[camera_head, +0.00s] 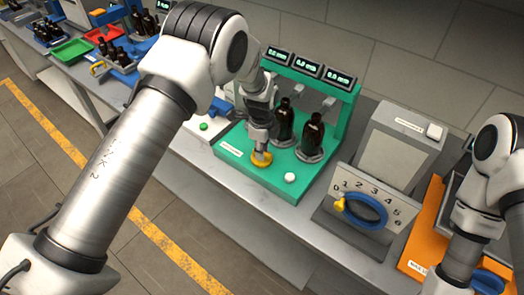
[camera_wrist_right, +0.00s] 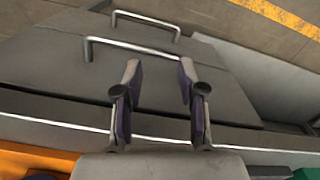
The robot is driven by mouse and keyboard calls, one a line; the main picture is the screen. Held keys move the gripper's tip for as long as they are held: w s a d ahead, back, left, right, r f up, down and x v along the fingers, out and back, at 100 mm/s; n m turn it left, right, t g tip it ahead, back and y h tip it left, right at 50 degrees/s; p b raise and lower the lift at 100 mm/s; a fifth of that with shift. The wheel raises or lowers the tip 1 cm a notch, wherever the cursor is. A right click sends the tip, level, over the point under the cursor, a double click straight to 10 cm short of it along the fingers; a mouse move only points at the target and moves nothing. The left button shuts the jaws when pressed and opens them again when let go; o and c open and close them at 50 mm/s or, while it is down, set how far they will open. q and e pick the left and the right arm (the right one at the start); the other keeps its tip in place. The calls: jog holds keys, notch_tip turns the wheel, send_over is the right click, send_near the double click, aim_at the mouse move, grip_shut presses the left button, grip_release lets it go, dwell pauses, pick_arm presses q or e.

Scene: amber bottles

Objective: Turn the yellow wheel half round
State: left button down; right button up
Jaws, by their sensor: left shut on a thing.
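The yellow wheel (camera_head: 261,160) is a small round knob low on the front of the green station (camera_head: 228,154). My left gripper (camera_head: 261,149) reaches down onto it from above and is shut on it. The fingers cover part of the wheel, and its turn angle is hard to read. My right gripper (camera_wrist_right: 158,100) is open and empty in the right wrist view, with its fingers apart above a grey cabinet front. In the head view only my right arm shows, at the right edge.
Dark bottles (camera_head: 311,136) stand in the green station behind the wheel, under small displays. A white knob (camera_head: 290,178) sits right of it. Further right is a numbered panel with a blue ring (camera_head: 366,222). Metal handles (camera_wrist_right: 130,48) lie below my right gripper.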

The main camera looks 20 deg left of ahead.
pick_arm(q)
jog(key=n+b, duration=0.1)
jog(key=n, duration=0.2)
jog(key=shift+f+n, duration=0.15)
jog(key=shift+n, duration=0.15)
jog(key=n+b, duration=0.1)
jog(key=n, duration=0.3)
jog(key=shift+n, duration=0.3)
jog(key=n+b, duration=0.1)
jog(key=n, duration=0.3)
jog(key=shift+s, duration=0.1)
jog(key=n, duration=0.4)
jog(key=shift+b, duration=0.4)
jog(key=n, duration=0.4)
jog(key=shift+n+b, duration=0.3)
jog(key=n, duration=0.3)
jog(key=shift+n, duration=0.3)
jog(key=n, duration=0.4)
jog(key=shift+b, duration=0.4)
jog(key=n, duration=0.4)
jog(key=shift+n, duration=0.3)
jog(key=shift+s, duration=0.1)
